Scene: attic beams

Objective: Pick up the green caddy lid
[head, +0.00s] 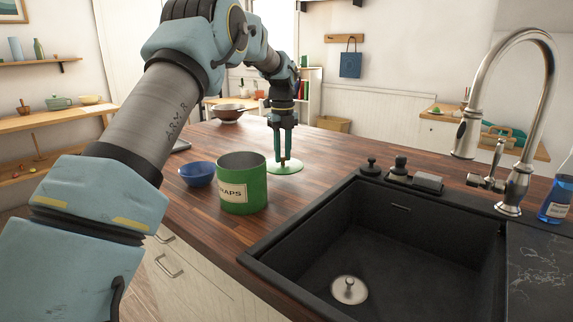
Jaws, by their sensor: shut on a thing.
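The green caddy lid (288,168) is a light green disc on the wooden counter, just behind and right of the green caddy. My gripper (284,160) points straight down over the middle of the lid, with its fingertips shut on the lid's small brown knob. The lid looks flat on or very close to the counter; I cannot tell if there is a gap under it. The green caddy (243,188), a round can with a pale label, stands open at the top.
A blue bowl (197,174) stands left of the caddy. A black sink (400,235) with a tall metal faucet (515,120) fills the right front. A blue bottle (556,205) stands at the far right. A colander (229,113) is at the back. The counter between is clear.

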